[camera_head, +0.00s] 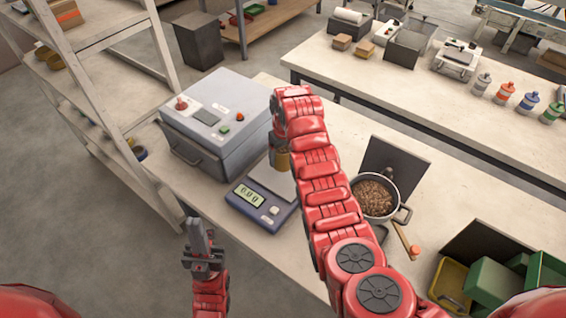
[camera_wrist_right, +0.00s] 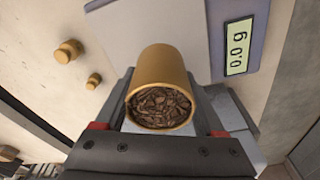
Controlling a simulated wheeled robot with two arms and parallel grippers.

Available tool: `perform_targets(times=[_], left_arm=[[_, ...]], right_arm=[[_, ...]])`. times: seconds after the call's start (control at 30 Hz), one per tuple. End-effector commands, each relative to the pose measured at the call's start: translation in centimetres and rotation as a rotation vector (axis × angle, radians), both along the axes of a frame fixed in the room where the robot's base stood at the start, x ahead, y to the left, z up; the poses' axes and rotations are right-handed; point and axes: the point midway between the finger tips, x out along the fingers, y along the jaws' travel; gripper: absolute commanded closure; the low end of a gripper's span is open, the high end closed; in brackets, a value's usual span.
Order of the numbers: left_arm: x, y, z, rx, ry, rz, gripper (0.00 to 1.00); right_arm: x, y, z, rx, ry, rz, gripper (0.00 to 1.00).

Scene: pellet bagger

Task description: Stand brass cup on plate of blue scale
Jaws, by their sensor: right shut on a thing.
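The brass cup (camera_wrist_right: 176,65), filled with brown pellets, is held in my right gripper (camera_wrist_right: 165,100), which is shut around its sides. In the head view the cup (camera_head: 282,161) shows partly behind my right arm, at the back of the blue scale (camera_head: 261,213). The scale's pale plate (camera_head: 267,181) is partly hidden by that arm. I cannot tell whether the cup touches the plate. My left gripper (camera_head: 199,236) is empty, low in front of the bench; its finger gap is unclear.
A grey machine with buttons (camera_head: 217,118) stands left of the scale. A pot of pellets (camera_head: 374,194) and a dark panel (camera_head: 395,165) stand to the right. Green and yellow bins (camera_head: 490,283) are at lower right. Two small brass knob-like things (camera_wrist_right: 67,52) show beside the cup.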

Motion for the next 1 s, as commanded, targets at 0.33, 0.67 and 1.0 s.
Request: perform_targets(times=[0.33,0.67,1.0], left_arm=[[0.0,0.0,1.4,0.0,0.0,0.0,1.0],[0.0,0.0,2.6,0.0,0.0,0.0,1.0],[0.0,0.0,2.2,0.0,0.0,0.0,1.0]], right_arm=[[0.5,-0.3,-0.8,-0.001,0.003,0.0,0.86],[0.5,-0.3,-3.6,-0.001,0.002,0.0,0.86],[0.5,-0.3,-4.0,0.001,-0.001,0.0,0.25]])
